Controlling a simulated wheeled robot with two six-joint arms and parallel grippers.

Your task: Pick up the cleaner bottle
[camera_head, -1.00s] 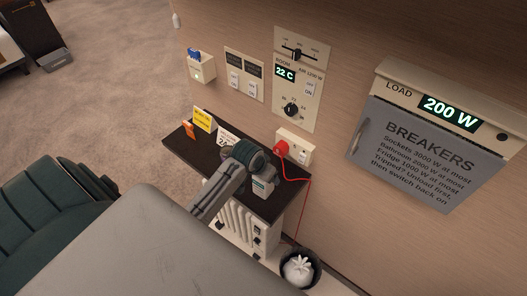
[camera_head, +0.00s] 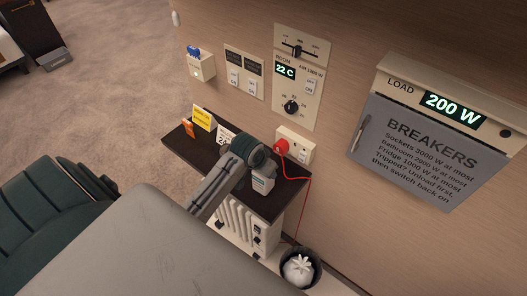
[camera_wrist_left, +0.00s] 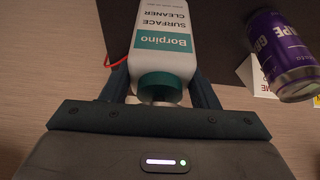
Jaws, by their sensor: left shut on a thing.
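The cleaner bottle (camera_wrist_left: 165,40) is white with a teal label band and teal neck, and reads "Borpino surface cleaner". My left gripper (camera_wrist_left: 161,80) is shut on it, with one dark finger on each side in the left wrist view. In the head view the bottle (camera_head: 262,184) shows white beside the dark wrist of my left arm, over the right part of the dark shelf top (camera_head: 285,200). The wrist hides most of the gripper there. My right gripper is not in view.
A yellow card (camera_head: 203,118), an orange item (camera_head: 189,128) and a white card stand on the shelf. A red plug (camera_head: 281,147) with a red cord is in the wall socket. A bin (camera_head: 300,270) stands below.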

